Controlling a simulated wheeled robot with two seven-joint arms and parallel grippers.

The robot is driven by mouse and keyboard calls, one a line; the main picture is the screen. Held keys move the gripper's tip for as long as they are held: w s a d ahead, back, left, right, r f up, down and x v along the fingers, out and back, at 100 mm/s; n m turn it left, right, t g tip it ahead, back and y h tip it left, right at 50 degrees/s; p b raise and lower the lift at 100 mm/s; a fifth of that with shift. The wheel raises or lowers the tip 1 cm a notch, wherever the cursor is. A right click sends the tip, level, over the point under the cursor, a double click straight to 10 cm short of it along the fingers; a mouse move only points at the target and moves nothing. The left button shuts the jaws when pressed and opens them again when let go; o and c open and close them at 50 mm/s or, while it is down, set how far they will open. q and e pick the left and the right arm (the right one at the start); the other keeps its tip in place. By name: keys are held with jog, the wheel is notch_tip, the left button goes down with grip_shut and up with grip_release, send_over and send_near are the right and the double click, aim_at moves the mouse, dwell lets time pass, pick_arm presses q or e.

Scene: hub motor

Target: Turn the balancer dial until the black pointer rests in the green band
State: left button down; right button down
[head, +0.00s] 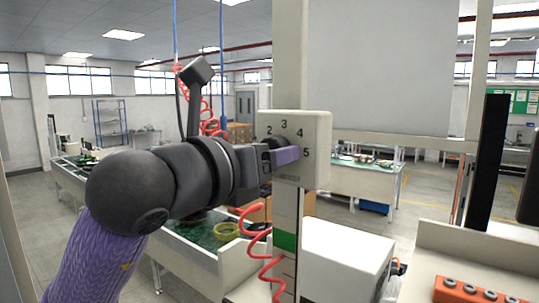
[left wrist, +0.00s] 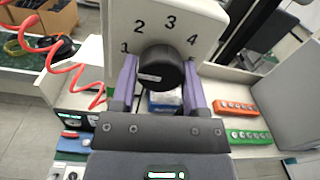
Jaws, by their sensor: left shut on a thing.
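The balancer dial is a black round knob (left wrist: 163,68) on a cream box (head: 318,150) marked with numbers; 1 to 4 show around it in the left wrist view. In the head view the dial is mostly hidden behind my gripper. My left gripper (head: 284,156) is shut on the dial, its purple fingers on either side of it in the left wrist view (left wrist: 160,84). A green band (head: 285,241) shows on the pale upright strip below the box. I cannot make out the black pointer. My right gripper is not in view.
A red coiled hose (head: 263,255) hangs beside the strip, below my left arm. A white box (head: 347,258) stands right of the strip. An orange block with several sockets (head: 475,292) lies on the right bench; a green one (left wrist: 249,136) is near it.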

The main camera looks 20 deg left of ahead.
pick_arm(q)
jog(key=shift+m+b, duration=2.55)
jog(key=shift+m, duration=1.55)
jog(key=shift+r, duration=0.1)
jog(key=shift+c, duration=0.5)
grip_release()
jog(key=b+v, duration=0.4)
jog(key=v, duration=0.6)
